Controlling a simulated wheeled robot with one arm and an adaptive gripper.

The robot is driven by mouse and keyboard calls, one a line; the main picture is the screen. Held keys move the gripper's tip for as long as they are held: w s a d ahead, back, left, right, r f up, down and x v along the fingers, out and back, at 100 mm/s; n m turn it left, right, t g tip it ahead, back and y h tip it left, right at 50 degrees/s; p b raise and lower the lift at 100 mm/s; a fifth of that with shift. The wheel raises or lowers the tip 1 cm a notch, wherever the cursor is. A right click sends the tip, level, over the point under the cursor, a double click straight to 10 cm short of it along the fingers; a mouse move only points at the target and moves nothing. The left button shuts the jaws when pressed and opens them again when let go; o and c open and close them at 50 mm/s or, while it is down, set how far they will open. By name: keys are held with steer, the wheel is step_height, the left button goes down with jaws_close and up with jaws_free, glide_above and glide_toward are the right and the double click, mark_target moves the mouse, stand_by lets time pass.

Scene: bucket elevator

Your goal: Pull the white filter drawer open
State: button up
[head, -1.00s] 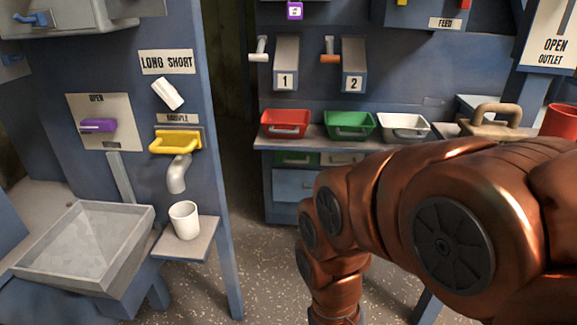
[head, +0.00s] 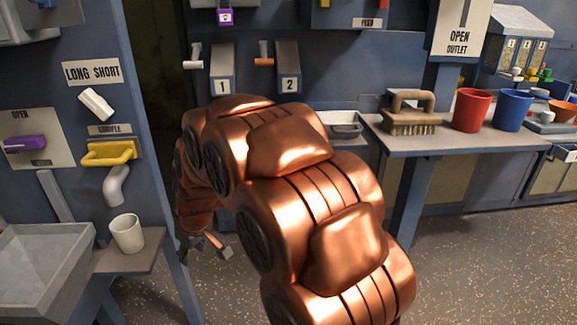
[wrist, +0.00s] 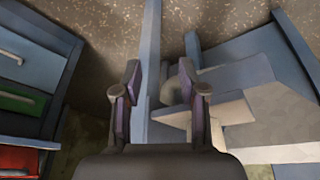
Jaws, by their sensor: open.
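The white filter drawer cannot be made out now; my arm covers much of the bench front in the head view. A pale grey-white tray (head: 345,125) stands on the bench behind my arm, partly hidden. In the wrist view, which looks upside down, a green drawer front (wrist: 22,101) and a blue drawer front (wrist: 35,65) with pale handles stand at the left.
A white cup (head: 127,233) stands on a small shelf under a spout, near a grey basin (head: 40,265). A brush (head: 410,112), a red cup (head: 471,110) and a blue cup (head: 512,110) stand on the right bench. Open floor (head: 460,265) lies at the lower right.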

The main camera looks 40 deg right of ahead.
steer(key=w+d+f+n+t+h, duration=0.1)
steer(key=w+d+t, duration=0.1)
steer(key=w+d, duration=0.5)
steer(key=w+d+f+t+h, duration=0.15)
steer(key=w+d, duration=0.25)
steer(key=w, duration=0.7)
steer(key=w+d+f+n+t+h+b, duration=0.1)
steer(key=w+d+t+h, duration=0.15)
steer(key=w+d, duration=0.5)
steer(key=w+d+f+t+h, duration=0.2)
steer(key=w+d+h, duration=0.15)
steer(key=d, duration=0.65)
steer(key=s+d+f+g+h, duration=0.1)
steer(key=s+d+f+h, duration=0.15)
steer(key=d, duration=0.45)
steer(key=s+d+f+h+b, duration=0.15)
steer(key=d+h, duration=0.25)
steer(key=d, duration=0.4)
steer(key=s+d+f+g+h, duration=0.1)
steer(key=s+d+h, duration=0.15)
steer(key=d, duration=0.45)
steer(key=shift+h, duration=0.35)
steer(key=shift+f+b+x, duration=0.2)
steer(key=shift+b+x, duration=1.45)
steer(key=shift+x, duration=2)
steer(key=shift+w, duration=0.25)
